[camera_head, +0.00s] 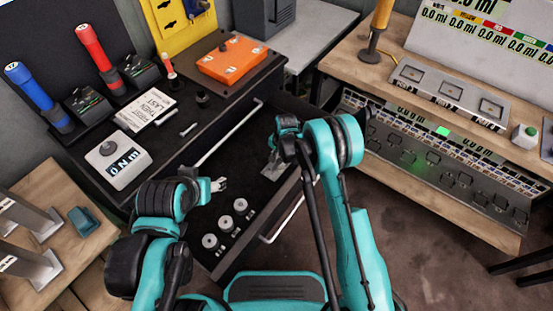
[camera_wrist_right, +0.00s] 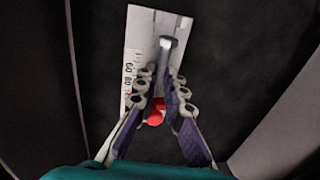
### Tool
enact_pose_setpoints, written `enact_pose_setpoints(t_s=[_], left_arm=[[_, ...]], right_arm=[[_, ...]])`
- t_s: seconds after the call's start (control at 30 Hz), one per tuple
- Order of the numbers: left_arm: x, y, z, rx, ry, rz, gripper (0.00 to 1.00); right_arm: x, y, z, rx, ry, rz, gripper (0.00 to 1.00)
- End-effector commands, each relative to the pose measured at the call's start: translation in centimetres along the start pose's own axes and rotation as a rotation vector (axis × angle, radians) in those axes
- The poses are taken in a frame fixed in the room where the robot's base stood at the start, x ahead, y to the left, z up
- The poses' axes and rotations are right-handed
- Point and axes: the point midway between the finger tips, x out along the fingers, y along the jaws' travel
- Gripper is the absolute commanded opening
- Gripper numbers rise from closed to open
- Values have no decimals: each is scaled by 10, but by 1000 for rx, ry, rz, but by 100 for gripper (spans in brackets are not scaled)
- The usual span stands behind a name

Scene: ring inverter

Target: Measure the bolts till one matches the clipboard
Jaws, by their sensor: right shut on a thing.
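My right gripper (camera_head: 273,158) reaches down into the open drawer. In the right wrist view my right gripper (camera_wrist_right: 163,85) is shut on a narrow grey bar (camera_wrist_right: 166,45) with a red piece (camera_wrist_right: 155,112) at its near end. A pale plate (camera_wrist_right: 135,60) with printed marks lies behind the bar; whether they are joined is unclear. Two small grey bolts (camera_head: 187,130) and (camera_head: 167,116) lie on the black bench top. A white clipboard sheet (camera_head: 152,104) with printed words lies beside them. My left gripper (camera_head: 217,184) hovers over the drawer's left side, its jaw gap too small to judge.
The drawer holds several round grey pieces, including one ring (camera_head: 225,223). A white display box (camera_head: 114,160), blue tool (camera_head: 38,95), red tool (camera_head: 94,54) and orange case (camera_head: 232,58) stand on the bench. A panelled wooden bench (camera_head: 440,130) is at right.

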Motion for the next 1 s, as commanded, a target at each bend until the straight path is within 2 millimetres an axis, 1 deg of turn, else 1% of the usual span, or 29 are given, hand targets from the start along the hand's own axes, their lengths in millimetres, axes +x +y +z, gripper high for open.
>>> enact_pose_setpoints(t_s=[0.1,0.37,0.4,0.43,0.47,0.8,0.87,0.97,1.0], left_arm=[[2,0,1,0,0,0,58],[1,0,1,0,0,0,58],[1,0,1,0,0,0,58],[1,0,1,0,0,0,58],[1,0,1,0,0,0,58],[1,0,1,0,0,0,58],[1,0,1,0,0,0,58],[1,0,1,0,0,0,58],[1,0,1,0,0,0,58]], right_arm=[[3,0,0,0,0,0,0],[2,0,0,0,0,0,0],[2,0,0,0,0,0,20],[2,0,0,0,0,0,28],[2,0,0,0,0,0,34],[0,0,0,0,0,0,34],[-5,0,0,0,0,0,34],[-21,0,0,0,0,0,34],[-29,1,0,0,0,0,34]])
